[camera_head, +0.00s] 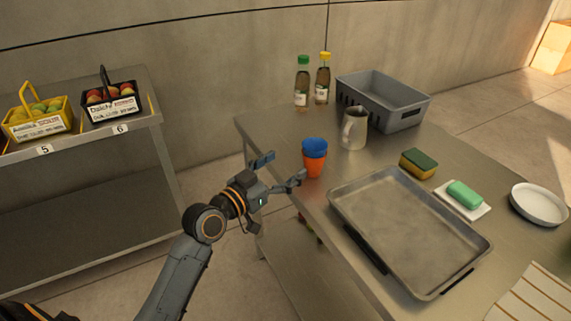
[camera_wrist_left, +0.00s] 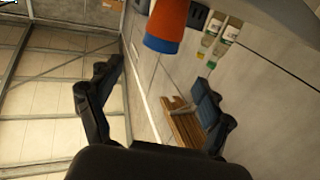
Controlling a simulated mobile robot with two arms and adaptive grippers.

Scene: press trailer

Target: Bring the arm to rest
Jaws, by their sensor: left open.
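My left gripper (camera_head: 280,170) is open and empty at the left edge of the steel table (camera_head: 262,132). Its two spread fingers also show in the left wrist view (camera_wrist_left: 155,105), with nothing between them. An orange cup with a blue cup in its top (camera_head: 314,160) stands on the table just right of the fingertips, apart from them as far as I can tell. The orange and blue cups also show at the top of the left wrist view (camera_wrist_left: 166,28). My right gripper is not in view.
A steel tray (camera_head: 345,205), a metal jug (camera_head: 354,130), a sponge (camera_head: 419,163), green soap (camera_head: 464,194), a white plate (camera_head: 540,203), two bottles (camera_head: 302,82) and a grey crate (camera_head: 408,112) are on the table. A shelf (camera_head: 85,215) with two fruit baskets stands left. Floor shows between them.

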